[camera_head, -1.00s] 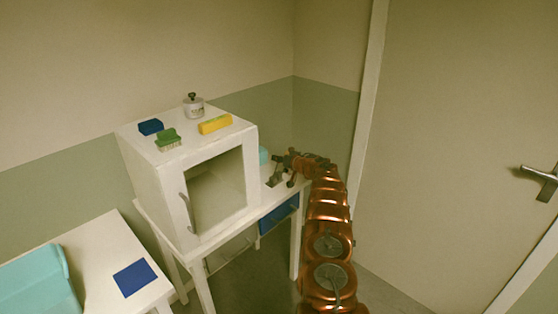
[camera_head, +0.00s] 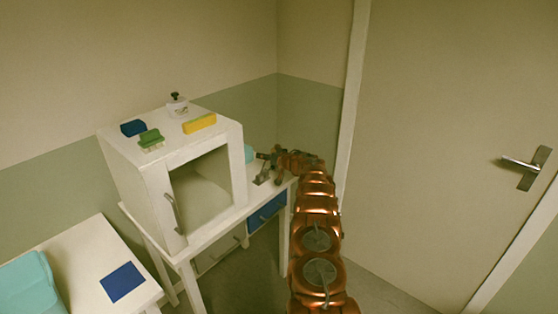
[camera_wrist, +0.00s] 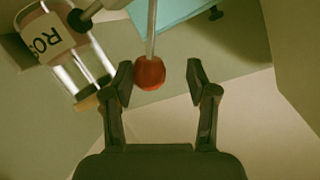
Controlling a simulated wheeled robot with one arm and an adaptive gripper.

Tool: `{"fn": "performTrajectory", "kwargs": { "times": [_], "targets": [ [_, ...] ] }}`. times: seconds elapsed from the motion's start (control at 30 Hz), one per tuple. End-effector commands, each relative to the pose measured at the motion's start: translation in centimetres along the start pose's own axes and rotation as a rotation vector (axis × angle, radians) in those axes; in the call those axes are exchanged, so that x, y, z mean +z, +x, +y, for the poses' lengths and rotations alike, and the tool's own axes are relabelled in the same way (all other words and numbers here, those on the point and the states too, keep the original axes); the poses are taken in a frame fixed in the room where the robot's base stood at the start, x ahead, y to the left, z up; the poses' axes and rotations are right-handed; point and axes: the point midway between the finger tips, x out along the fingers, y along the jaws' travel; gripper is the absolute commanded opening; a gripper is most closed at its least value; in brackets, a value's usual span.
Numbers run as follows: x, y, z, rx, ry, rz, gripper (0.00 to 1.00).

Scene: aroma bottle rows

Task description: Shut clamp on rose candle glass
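The rose candle glass (camera_wrist: 85,70) is at upper left in the wrist view, a clear glass with a pale label whose visible letters read "ROS". A clamp shows beside it: a metal arm with a dark tip (camera_wrist: 80,19) overlaps the glass, but I cannot tell if it touches. The clamp's handle is a grey rod with a red knob (camera_wrist: 149,72). My gripper (camera_wrist: 161,72) is open, its fingers on either side of the knob, which appears nearer the left finger. In the head view my gripper (camera_head: 268,156) is above the grey clamp base (camera_head: 262,175); the glass is not clear there.
A white cabinet (camera_head: 155,205) stands left of my arm on a white table with a blue drawer (camera_head: 267,211). On it are a jar (camera_head: 178,108), blue block (camera_head: 133,128), green brush (camera_head: 151,138) and yellow block (camera_head: 199,124). A door (camera_head: 440,130) is at right.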

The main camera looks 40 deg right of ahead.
Motion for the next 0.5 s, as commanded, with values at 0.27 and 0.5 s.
{"fn": "performTrajectory", "kwargs": {
  "times": [0.27, 0.5],
  "targets": [
    [-0.1, -1.6, 0.0, 0.001, 0.002, 0.0, 0.57],
    [-0.1, -3.3, 0.0, 0.003, 0.002, 0.001, 0.57]
  ]
}}
